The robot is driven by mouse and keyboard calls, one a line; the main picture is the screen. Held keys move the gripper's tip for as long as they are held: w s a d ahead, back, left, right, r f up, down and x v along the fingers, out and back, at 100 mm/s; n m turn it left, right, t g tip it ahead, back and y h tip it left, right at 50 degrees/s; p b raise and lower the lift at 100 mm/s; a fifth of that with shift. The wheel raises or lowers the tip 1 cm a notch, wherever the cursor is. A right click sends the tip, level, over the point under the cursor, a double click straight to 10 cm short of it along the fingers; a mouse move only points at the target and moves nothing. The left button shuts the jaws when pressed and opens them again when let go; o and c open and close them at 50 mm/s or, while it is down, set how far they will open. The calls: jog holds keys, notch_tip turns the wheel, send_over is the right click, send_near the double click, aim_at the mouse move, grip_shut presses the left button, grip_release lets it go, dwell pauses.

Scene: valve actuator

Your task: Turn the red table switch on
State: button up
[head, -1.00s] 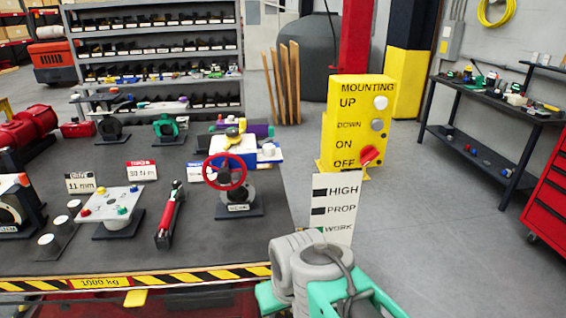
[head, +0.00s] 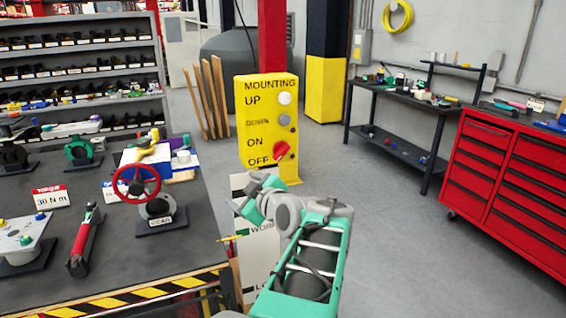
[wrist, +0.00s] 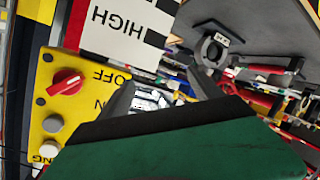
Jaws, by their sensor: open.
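The red switch (head: 281,150) is a rotary knob on the front of a yellow control box (head: 258,128), beside the ON and OFF labels. Its handle sits slanted in the head view. In the wrist view the red switch (wrist: 67,82) shows at the left, with the labels upside down. My gripper (wrist: 155,92) is open, its two dark fingers apart with nothing between them. It is apart from the switch, which lies left of the fingers in the wrist view. In the head view my arm reaches up below the box, and the fingertips are hard to make out.
A white sign (head: 240,187) stands below the box, partly behind my arm. A dark worktable (head: 190,228) with a red handwheel (head: 137,182) is at the left. A red tool cabinet (head: 500,170) and a black shelf table (head: 395,135) stand right. The floor between is clear.

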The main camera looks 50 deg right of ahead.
aim_at(283, 153)
jog(key=s+d+r+t+h, duration=0.1)
jog(key=s+d+r+h, duration=0.4)
jog(key=s+d, duration=0.45)
jog(key=shift+y, duration=0.4)
jog(key=x, duration=0.2)
jog(key=p+x, duration=0.1)
jog(key=x, duration=0.2)
jog(key=r+p+x, duration=0.1)
jog(key=x, duration=0.2)
jog(key=shift+w+a, duration=0.1)
jog(key=shift+w, duration=0.15)
jog(key=shift+c, duration=0.5)
jog(key=c, duration=1.3)
